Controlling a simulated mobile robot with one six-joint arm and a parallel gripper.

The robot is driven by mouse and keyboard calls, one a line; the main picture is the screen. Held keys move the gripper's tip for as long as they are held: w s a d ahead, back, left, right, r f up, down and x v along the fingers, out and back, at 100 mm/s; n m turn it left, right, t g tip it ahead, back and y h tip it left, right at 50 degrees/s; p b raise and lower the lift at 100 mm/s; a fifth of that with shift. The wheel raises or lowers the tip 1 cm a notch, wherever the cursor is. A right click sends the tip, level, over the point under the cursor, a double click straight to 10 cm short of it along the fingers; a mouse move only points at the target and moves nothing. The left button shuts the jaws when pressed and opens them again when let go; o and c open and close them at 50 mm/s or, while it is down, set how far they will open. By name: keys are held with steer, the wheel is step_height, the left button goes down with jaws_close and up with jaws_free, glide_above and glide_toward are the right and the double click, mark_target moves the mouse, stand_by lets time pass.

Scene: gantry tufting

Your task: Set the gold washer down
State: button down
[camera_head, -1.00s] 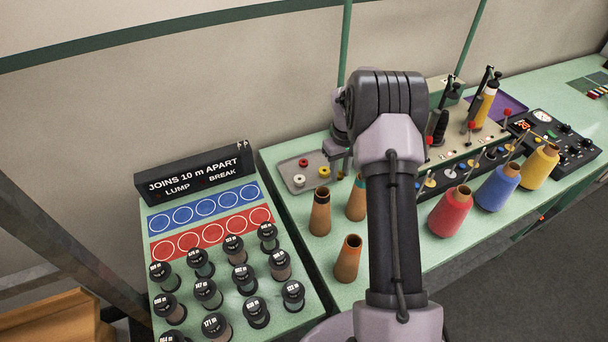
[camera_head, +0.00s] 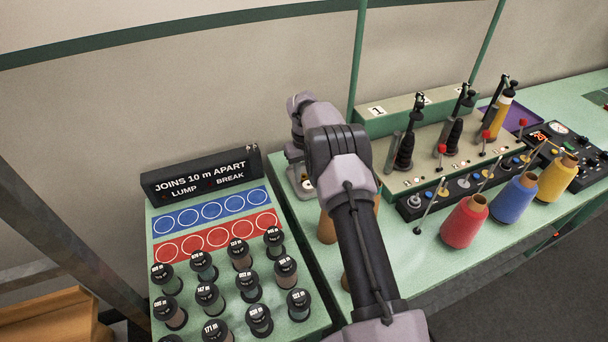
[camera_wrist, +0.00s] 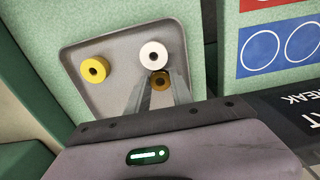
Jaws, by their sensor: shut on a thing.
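In the wrist view my gripper (camera_wrist: 160,88) is shut on the gold washer (camera_wrist: 161,81), a small dark-gold ring at its fingertips. The washer is over the grey tray (camera_wrist: 112,62); whether it touches the tray I cannot tell. A white washer (camera_wrist: 154,55) lies in the tray and shows right beside the gold one in the picture. A yellow washer (camera_wrist: 94,69) lies further left in the tray. My gripper hides the near part of the tray. In the head view my arm covers most of the tray and the gold washer cannot be made out.
The board with blue (camera_head: 211,210) and red circles and several dark spools stands left of the tray. Orange-brown cones (camera_head: 327,228) stand close in front, partly behind my arm. The green-topped machine with black tensioners (camera_head: 405,148) is to the right, with red, blue and yellow cones before it.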

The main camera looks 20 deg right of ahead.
steer(key=shift+f, duration=0.1)
steer(key=c, duration=1.6)
jaws_free()
steer(key=shift+f, duration=0.1)
steer(key=o, duration=0.5)
